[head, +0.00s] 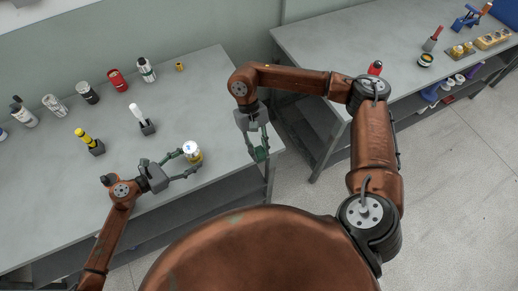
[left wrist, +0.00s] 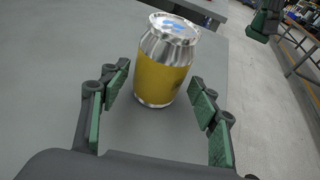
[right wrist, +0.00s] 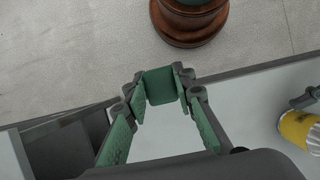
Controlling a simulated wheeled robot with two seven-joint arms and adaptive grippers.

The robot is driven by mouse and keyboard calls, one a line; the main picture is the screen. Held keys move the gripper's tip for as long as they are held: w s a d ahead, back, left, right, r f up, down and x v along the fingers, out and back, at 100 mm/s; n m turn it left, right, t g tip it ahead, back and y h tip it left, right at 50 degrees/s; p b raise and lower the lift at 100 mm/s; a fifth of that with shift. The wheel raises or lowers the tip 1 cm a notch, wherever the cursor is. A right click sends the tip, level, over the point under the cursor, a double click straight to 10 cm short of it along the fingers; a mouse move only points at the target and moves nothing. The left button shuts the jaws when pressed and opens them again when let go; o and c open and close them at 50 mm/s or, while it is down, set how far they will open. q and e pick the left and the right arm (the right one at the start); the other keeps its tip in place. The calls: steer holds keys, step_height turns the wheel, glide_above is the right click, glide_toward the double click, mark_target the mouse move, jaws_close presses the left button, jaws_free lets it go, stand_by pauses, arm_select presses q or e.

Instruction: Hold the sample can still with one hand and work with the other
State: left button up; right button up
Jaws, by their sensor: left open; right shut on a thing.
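The sample can (head: 193,157) stands upright near the front right of the left bench. It has a yellow body and silver top with blue marks, clear in the left wrist view (left wrist: 162,75). My left gripper (head: 187,162) is open, its fingers on either side of the can's near part, with visible gaps. My right gripper (head: 260,154) is over the bench's right edge, right of the can and apart from it. In the right wrist view its fingers close on a small flat green piece (right wrist: 161,86); what it is I cannot tell. The can shows partly there (right wrist: 299,128).
On the left bench (head: 205,105) stand a white-handled tool (head: 138,113), a yellow-and-black tool (head: 83,137), a red can (head: 117,80) and several other cans behind. A second bench (head: 330,40) is at the right, across a floor gap. The bench around the sample can is clear.

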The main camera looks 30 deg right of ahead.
arm_select(q)
steer(key=shift+w+d+f, duration=0.1)
steer(key=shift+d, duration=0.25)
steer(key=shift+w+d+f, duration=0.2)
steer(key=shift+w+d, duration=0.05)
steer(key=shift+s+r, duration=0.1)
steer(key=c, duration=0.7)
steer(key=shift+c, duration=0.2)
stand_by(0.3)
